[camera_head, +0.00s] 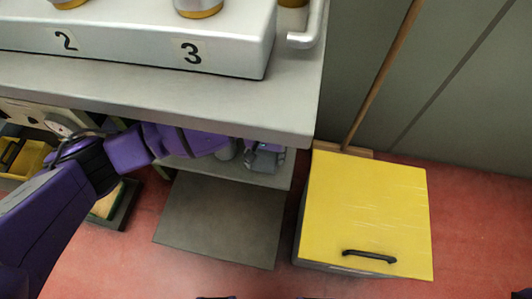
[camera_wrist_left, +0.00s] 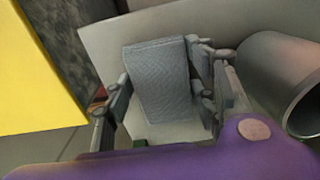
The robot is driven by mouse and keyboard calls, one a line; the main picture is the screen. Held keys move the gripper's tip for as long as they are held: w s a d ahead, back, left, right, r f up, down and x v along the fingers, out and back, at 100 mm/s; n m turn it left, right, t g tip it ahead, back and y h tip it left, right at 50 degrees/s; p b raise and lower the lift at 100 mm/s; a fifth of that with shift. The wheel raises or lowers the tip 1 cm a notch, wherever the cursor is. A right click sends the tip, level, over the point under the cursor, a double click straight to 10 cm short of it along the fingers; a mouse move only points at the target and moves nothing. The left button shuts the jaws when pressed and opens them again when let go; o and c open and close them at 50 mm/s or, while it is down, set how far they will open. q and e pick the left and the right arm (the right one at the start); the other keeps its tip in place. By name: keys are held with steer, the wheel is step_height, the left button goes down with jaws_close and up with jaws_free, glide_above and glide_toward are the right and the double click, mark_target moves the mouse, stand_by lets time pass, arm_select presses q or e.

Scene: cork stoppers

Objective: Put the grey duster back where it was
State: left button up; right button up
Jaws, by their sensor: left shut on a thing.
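The grey duster (camera_wrist_left: 160,82) is a textured grey block between the two fingers of my left gripper (camera_wrist_left: 165,85) in the left wrist view. The fingers are shut on its two sides. Behind and around it is the pale surface of the lower shelf (camera_wrist_left: 107,45); I cannot tell whether the duster touches it. In the head view my left gripper (camera_head: 265,156) reaches under the counter edge, at the right end of the lower shelf (camera_head: 205,172). The counter hides part of the arm and shelf there.
A metal cylinder (camera_wrist_left: 285,82) lies close on the right in the left wrist view. A yellow-lidded bin (camera_head: 365,205) stands right of the shelf. A grey mat (camera_head: 218,218) lies below on the red floor. Numbered block (camera_head: 130,38) sits on the counter (camera_head: 170,98).

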mark_target(266, 156)
arm_select(q)
steer(key=o, duration=1)
steer(key=shift+f, duration=0.15)
step_height(266, 156, up, 12)
steer(key=p, duration=0.3)
steer(key=shift+r, duration=0.2)
